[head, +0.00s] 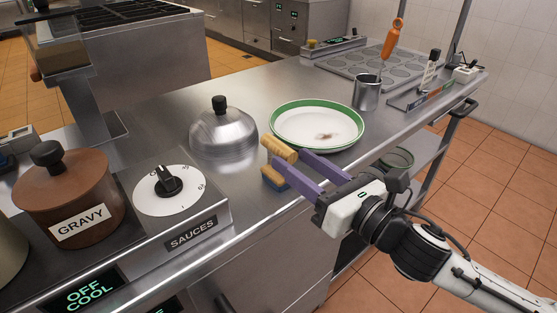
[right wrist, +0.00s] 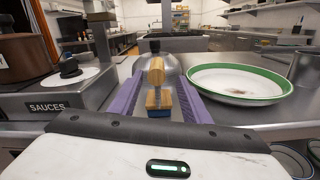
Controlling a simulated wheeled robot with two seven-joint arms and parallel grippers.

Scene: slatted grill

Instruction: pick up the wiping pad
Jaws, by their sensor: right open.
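The wiping pad has a tan rounded handle (head: 279,149) over a blue base (head: 274,179). It stands on the steel counter (head: 262,92) in front of the white plate. My right gripper (head: 290,161) is open, its two purple fingers pointing at the pad. In the right wrist view the pad (right wrist: 157,78) shows between the fingers, toward their tips, upright with its blue part low. I cannot tell whether either finger touches it. My left gripper is not in view.
A green-rimmed plate (head: 318,122) with a brown smear lies just behind the fingers. A steel dome lid (head: 223,130) stands left of the pad. A sauces dial box (head: 182,207) and gravy pot (head: 68,195) are further left. A steel cup (head: 366,93) stands right of the plate.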

